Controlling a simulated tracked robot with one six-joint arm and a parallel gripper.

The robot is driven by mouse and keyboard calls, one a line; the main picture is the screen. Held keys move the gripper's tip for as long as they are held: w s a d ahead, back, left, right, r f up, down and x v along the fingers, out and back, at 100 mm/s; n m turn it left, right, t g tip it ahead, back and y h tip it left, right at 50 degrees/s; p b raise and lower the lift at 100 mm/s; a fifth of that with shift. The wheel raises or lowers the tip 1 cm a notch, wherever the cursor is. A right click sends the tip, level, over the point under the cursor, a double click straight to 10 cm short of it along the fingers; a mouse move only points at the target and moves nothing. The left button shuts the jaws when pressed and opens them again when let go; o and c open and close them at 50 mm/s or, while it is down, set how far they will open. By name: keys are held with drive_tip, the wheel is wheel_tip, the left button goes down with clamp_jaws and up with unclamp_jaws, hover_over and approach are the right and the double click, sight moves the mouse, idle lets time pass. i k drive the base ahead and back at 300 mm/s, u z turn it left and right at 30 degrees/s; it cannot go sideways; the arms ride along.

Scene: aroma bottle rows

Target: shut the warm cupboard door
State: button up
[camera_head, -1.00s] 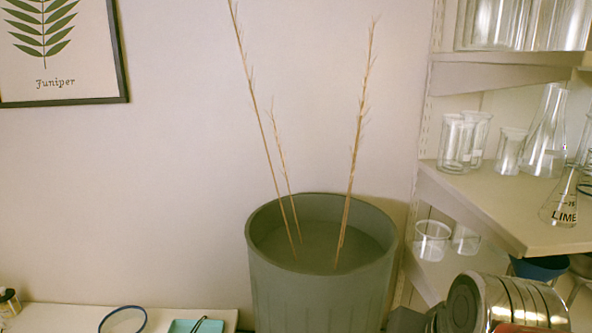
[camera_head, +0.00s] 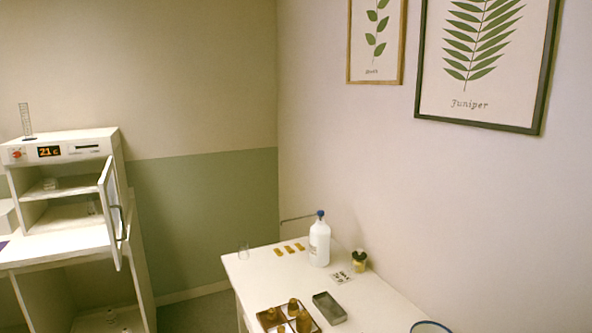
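The warm cupboard (camera_head: 119,151) is a white box on a white stand at the left, with an orange display reading about 21 c. Its door (camera_head: 114,215) stands open, hinged on the right side and swung out toward me, with a handle on it. Inside are a shelf and small glass items. My gripper is not in view.
A white table (camera_head: 262,283) at the lower middle holds a white bottle (camera_head: 319,244) with a blue cap, a small dark-lidded jar (camera_head: 359,261), a grey tray (camera_head: 329,308) and a brown box with amber bottles. Floor shows between cupboard and table.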

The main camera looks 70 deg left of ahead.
sight(119, 206)
drive_tip(key=u, duration=3.35)
drive_tip(key=i, duration=1.15)
drive_tip(key=z, duration=0.15)
